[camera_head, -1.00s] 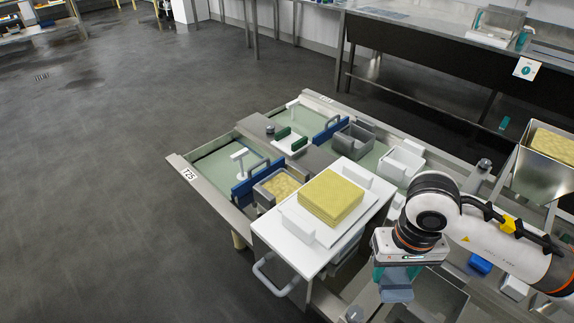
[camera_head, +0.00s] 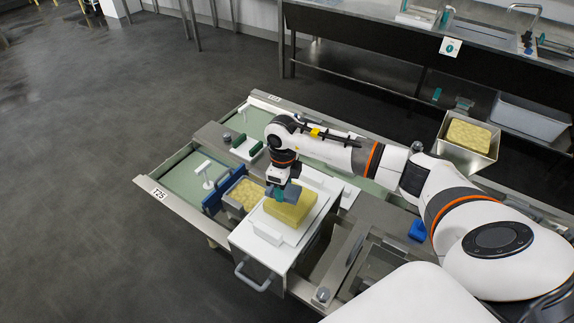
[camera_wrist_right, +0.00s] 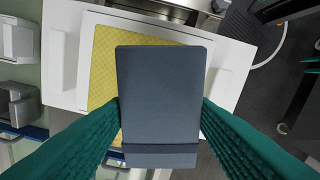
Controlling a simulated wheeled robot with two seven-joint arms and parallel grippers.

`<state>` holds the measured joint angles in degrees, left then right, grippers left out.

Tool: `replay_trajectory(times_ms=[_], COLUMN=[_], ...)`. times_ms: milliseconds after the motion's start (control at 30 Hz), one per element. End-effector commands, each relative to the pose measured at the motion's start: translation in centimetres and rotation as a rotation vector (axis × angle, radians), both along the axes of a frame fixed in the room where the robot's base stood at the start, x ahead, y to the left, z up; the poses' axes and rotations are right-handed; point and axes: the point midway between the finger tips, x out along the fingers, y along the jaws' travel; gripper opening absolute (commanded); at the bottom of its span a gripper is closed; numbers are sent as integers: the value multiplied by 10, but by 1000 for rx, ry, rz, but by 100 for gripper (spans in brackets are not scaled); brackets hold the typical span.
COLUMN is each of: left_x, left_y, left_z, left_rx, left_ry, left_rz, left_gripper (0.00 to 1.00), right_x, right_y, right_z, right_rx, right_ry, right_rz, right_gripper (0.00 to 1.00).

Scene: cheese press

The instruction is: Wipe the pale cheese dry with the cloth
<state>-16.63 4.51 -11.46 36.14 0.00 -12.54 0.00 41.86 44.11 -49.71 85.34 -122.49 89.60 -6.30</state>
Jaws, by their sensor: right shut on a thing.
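The pale cheese (camera_head: 290,213) is a yellow block on a white board (camera_head: 316,225) on the white cart top. My right gripper (camera_head: 283,192) is above its far left part. In the right wrist view the gripper's green fingers (camera_wrist_right: 160,112) are shut on a dark grey-blue cloth (camera_wrist_right: 160,85), a flat folded pad with a band near one end. The cloth covers much of the cheese (camera_wrist_right: 103,62) in that view. In the head view the cloth (camera_head: 287,195) is at the cheese top; whether it touches cannot be told for sure. My left gripper is not in view.
A grey tub with yellow curd (camera_head: 244,193) stands left of the cheese. White blocks (camera_head: 268,233) flank the board. A metal hopper holding another yellow block (camera_head: 468,135) stands at the back right. A blue item (camera_head: 418,230) lies right of the cart.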

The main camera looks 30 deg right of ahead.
Motion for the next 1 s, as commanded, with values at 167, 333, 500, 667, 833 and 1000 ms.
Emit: replay_trajectory(times_ms=[167, 333, 500, 667, 833, 1000], left_x=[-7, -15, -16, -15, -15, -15], left_y=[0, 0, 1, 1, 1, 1], left_z=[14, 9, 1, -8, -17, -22], left_rx=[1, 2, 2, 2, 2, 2], left_ry=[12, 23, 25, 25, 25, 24], left_rz=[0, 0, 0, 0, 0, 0], left_gripper=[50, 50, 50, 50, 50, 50], right_x=[5, 5, 5, 5, 5, 6], right_y=[-15, -17, -17, -17, -17, -17], right_z=[2, -6, -17, -31, -44, -48], right_rx=[2, 2, 2, 1, 2, 1], right_ry=[0, 1, 1, 0, 1, -2], right_rz=[-208, -235, -232, -231, -231, -230], right_gripper=[27, 27, 27, 27, 27, 27])
